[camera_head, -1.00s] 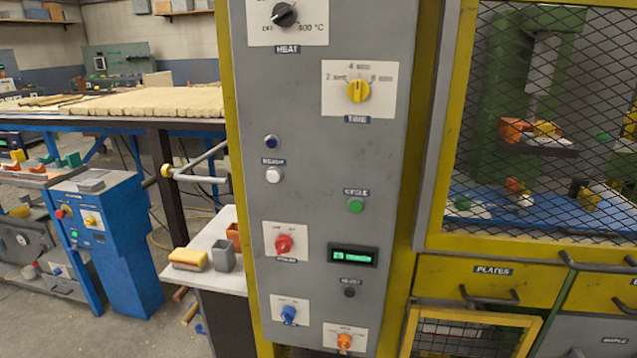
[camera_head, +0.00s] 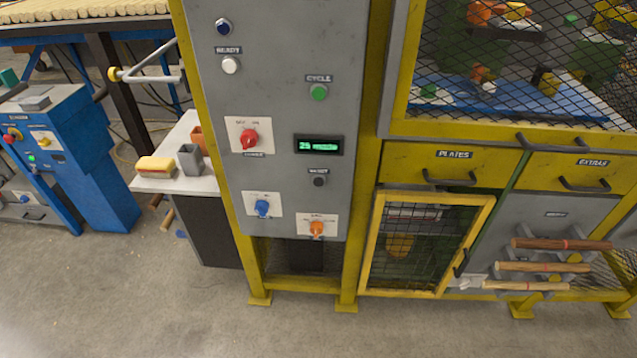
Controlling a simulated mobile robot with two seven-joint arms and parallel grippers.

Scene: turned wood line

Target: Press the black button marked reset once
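The small black button (camera_head: 320,181) sits on the grey control panel (camera_head: 285,100), under a small dark label (camera_head: 319,171) that appears to read reset, though the letters are blurred. Just above the label is a green-lit display (camera_head: 318,146) that seems to begin with 25. Neither of my grippers shows in the head view, and nothing touches the button.
Near the button are a green cycle button (camera_head: 318,93), a red knob (camera_head: 249,139), a blue knob (camera_head: 262,208) and an orange knob (camera_head: 316,229). A mesh door (camera_head: 425,245) stands to the right, with wooden bars (camera_head: 560,244) beyond it. The floor in front is clear.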

